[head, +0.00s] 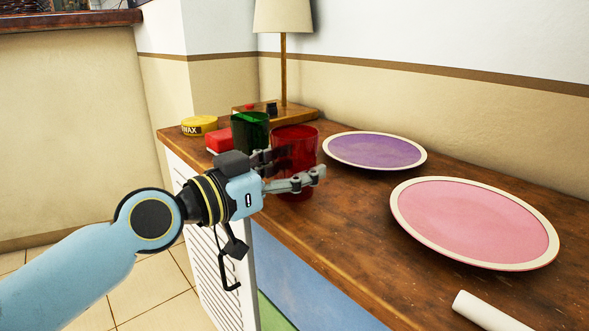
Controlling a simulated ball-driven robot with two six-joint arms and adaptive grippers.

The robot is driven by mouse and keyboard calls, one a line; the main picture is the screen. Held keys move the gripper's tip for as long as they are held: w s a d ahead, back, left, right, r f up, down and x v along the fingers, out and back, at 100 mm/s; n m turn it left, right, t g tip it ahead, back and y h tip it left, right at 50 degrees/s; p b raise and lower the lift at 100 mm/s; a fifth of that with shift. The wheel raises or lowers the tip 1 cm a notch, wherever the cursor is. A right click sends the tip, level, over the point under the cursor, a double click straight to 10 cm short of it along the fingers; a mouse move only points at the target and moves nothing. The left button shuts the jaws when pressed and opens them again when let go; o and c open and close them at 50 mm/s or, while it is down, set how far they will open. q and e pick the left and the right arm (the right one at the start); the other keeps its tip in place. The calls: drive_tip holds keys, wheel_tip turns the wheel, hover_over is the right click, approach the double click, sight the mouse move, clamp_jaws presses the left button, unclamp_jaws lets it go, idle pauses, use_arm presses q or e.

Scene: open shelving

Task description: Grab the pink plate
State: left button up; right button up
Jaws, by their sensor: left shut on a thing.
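The pink plate (474,222) with a cream rim lies flat on the wooden top at the right. My left gripper (291,170) is to the left of the plate, well apart from it. Its fingers are shut on a red see-through cup (296,146), with one finger in front of the cup and the other partly hidden. The cup is upright at the front edge of the top. My right gripper is not in view.
A purple plate (375,150) lies behind the pink one. A green glass (250,131), a red box (219,140), a yellow wax tin (199,125) and a lamp (283,70) stand at the left. A white cylinder (487,311) lies before the pink plate.

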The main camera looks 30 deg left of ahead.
use_arm(q)
drive_tip(key=shift+f, duration=0.1)
drive_tip(key=o, duration=1.5)
drive_tip(key=shift+w, duration=0.1)
drive_tip(key=shift+c, duration=0.2)
